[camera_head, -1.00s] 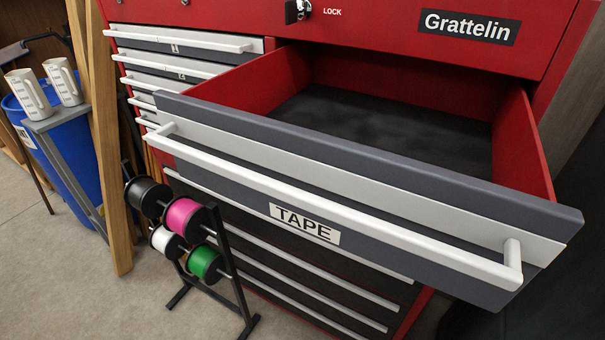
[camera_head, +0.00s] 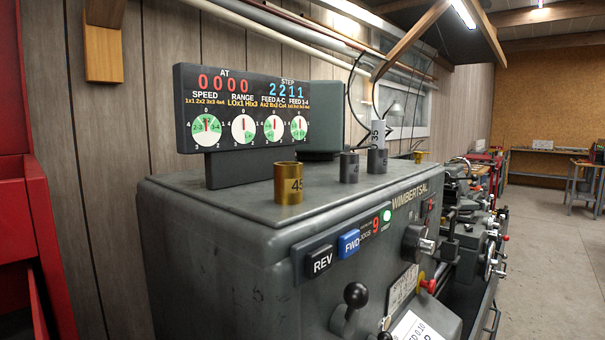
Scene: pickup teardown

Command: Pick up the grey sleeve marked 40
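Two grey sleeves stand upright on top of the grey lathe headstock (camera_head: 225,203). The smaller grey sleeve (camera_head: 349,168) is left of the other grey sleeve (camera_head: 377,162). Both bear dark marks too small to read surely, so I cannot tell which is marked 40. A pale sleeve marked 35 (camera_head: 378,134) shows directly above the right grey sleeve; I cannot tell whether it is stacked on it or inside it. A brass sleeve marked 45 (camera_head: 289,184) stands nearer, at the left. My gripper is not in view.
A display panel with dials (camera_head: 245,108) stands at the back left of the headstock top. REV (camera_head: 320,261) and FWD buttons (camera_head: 349,243) and a black-knobbed lever (camera_head: 355,296) are on its front. A red cabinet (camera_head: 35,210) is at far left. Open floor (camera_head: 555,240) lies right.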

